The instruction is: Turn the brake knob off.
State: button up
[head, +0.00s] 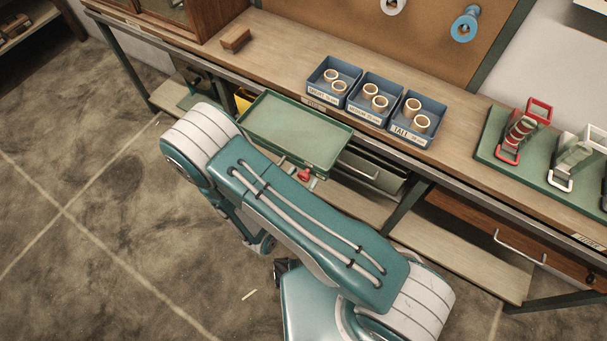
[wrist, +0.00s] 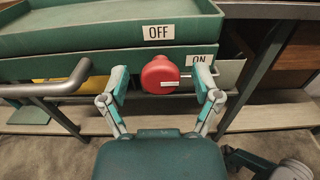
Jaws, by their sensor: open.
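The red brake knob (wrist: 160,74) is on the front of the green tray unit (wrist: 60,44) in the wrist view. Its white mark points right, toward the side of the ON label (wrist: 199,60). The OFF label (wrist: 158,32) is above the knob. My gripper (wrist: 162,80) is open, with one finger on each side of the knob; I see gaps between fingers and knob, and cannot tell the depth.
A grey bar handle (wrist: 62,82) is left of my gripper. A green table leg (wrist: 258,75) stands to its right.

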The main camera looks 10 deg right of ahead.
jog(key=shift+w, duration=0.2)
jog(key=shift+d, duration=0.1)
grip_shut()
